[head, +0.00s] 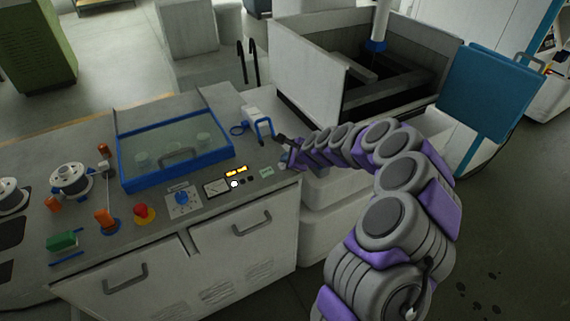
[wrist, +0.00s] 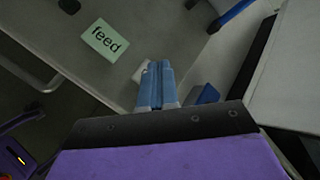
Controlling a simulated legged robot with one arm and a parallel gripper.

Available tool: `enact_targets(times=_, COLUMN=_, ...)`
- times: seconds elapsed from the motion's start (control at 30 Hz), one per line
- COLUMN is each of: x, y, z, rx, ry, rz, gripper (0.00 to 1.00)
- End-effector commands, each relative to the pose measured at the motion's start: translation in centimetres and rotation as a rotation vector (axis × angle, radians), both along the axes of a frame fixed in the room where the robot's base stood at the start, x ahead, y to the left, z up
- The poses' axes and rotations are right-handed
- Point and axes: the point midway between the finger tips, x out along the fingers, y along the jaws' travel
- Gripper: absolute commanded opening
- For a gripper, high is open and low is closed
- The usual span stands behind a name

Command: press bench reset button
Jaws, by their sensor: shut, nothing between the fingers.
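My gripper (head: 287,160) is over the right end of the grey bench (head: 213,210), right of a pale green label (head: 266,171). In the wrist view its blue fingers (wrist: 156,85) are together and empty, and the label (wrist: 105,40) reads "feed". A small pale piece beside the fingers is partly hidden by them. On the bench panel are a round white button (head: 234,184), small dark buttons (head: 250,179) and a red mushroom button (head: 143,212). No label reading "reset" is legible, so I cannot tell which button is the reset.
A blue-framed clear cover (head: 176,157) lies behind the panel. A blue knob (head: 182,198) and lit amber displays (head: 236,171) are on the panel. A white-walled machine tank (head: 308,75) stands behind my arm. Spools (head: 71,180) stand at the left.

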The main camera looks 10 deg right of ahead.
Motion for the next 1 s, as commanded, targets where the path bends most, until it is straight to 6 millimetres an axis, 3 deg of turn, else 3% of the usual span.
enact_targets(times=1.0, x=0.01, y=0.01, z=-0.74, rx=0.001, ry=0.000, rz=-0.001, gripper=0.00)
